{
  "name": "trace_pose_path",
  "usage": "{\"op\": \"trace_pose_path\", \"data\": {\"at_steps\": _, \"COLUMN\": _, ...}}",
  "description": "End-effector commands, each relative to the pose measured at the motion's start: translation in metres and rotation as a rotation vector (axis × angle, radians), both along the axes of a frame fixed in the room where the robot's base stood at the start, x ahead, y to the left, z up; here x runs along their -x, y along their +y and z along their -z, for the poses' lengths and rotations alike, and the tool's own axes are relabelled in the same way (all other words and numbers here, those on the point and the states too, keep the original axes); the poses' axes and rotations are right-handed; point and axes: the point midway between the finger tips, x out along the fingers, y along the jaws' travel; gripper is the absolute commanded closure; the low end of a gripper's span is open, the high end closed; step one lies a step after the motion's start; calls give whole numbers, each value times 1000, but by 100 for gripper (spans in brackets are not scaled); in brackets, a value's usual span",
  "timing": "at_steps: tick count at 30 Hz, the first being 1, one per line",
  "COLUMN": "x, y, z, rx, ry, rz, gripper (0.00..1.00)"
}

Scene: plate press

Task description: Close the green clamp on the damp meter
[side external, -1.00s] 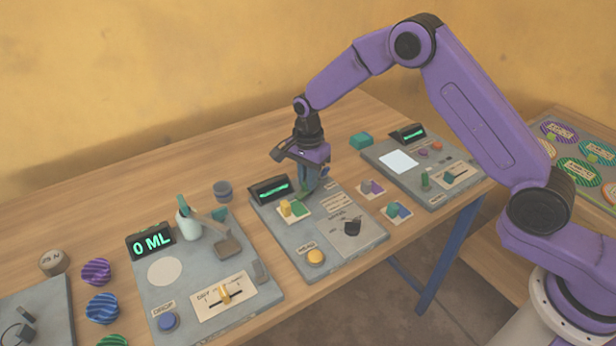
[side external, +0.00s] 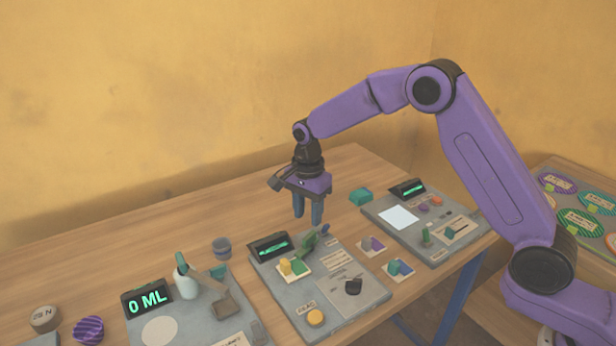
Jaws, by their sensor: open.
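The grey middle board (side external: 288,306), which I take to be the damp meter, has a dark display (side external: 270,246) with a green readout. A green clamp (side external: 307,243) stands up at a tilt behind a pale card (side external: 284,280) bearing yellow and green blocks (side external: 292,267). The clamp's arm does not appear to be pressed down on the blocks. My gripper (side external: 307,222) is above and behind the clamp, fingers pointing down, open and empty. It appears apart from the clamp.
A yellow button (side external: 315,317) and black knob (side external: 353,287) are on the middle board. Two block cards (side external: 372,246) (side external: 399,270) lie to its right. A teal block (side external: 360,196) sits behind.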

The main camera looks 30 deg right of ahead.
Motion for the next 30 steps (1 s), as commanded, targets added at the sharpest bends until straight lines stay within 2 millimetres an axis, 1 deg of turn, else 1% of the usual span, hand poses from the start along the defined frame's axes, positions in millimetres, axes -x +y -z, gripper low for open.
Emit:
{"op": "trace_pose_path", "data": {"at_steps": 1, "x": -1, "y": 0, "z": -13, "rx": -2, "ry": -5, "rz": 0, "gripper": 60}}
{"op": "trace_pose_path", "data": {"at_steps": 9, "x": 0, "y": 0, "z": -67, "rx": -1, "ry": -3, "rz": 1, "gripper": 60}}
{"op": "trace_pose_path", "data": {"at_steps": 12, "x": 0, "y": 0, "z": -82, "rx": -1, "ry": -3, "rz": 1, "gripper": 60}}
{"op": "trace_pose_path", "data": {"at_steps": 15, "x": 0, "y": 0, "z": -93, "rx": 0, "ry": -1, "rz": 1, "gripper": 60}}
{"op": "trace_pose_path", "data": {"at_steps": 21, "x": 0, "y": 0, "z": -102, "rx": 0, "ry": 1, "rz": 1, "gripper": 60}}
{"op": "trace_pose_path", "data": {"at_steps": 30, "x": 0, "y": 0, "z": -102, "rx": 0, "ry": 1, "rz": 1, "gripper": 60}}
